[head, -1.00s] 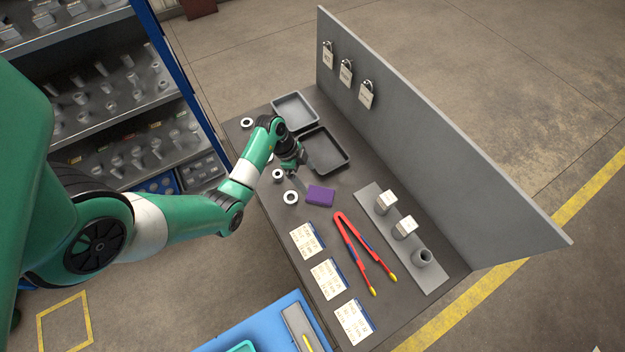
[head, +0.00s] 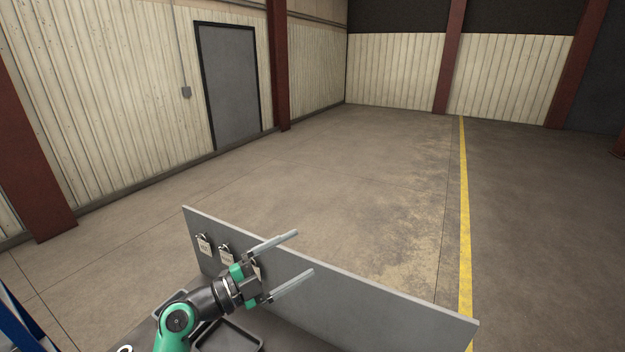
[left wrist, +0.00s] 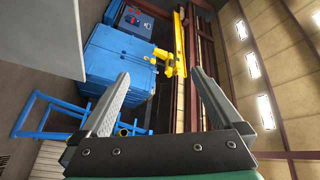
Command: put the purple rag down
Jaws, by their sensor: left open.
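My left gripper (head: 288,261) is raised in front of the grey back panel in the head view, its two long fingers spread wide with nothing between them. In the left wrist view the same open fingers (left wrist: 163,100) point out into the room. The purple rag is not in view in either current frame. My right gripper is not in view.
The grey back panel (head: 375,300) stands along the bench, with padlock tags (head: 204,244) hung on it. A dark tray (head: 228,338) lies below my left arm. The left wrist view shows a blue cabinet (left wrist: 115,65) and a yellow machine part (left wrist: 176,50). Open floor lies beyond the panel.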

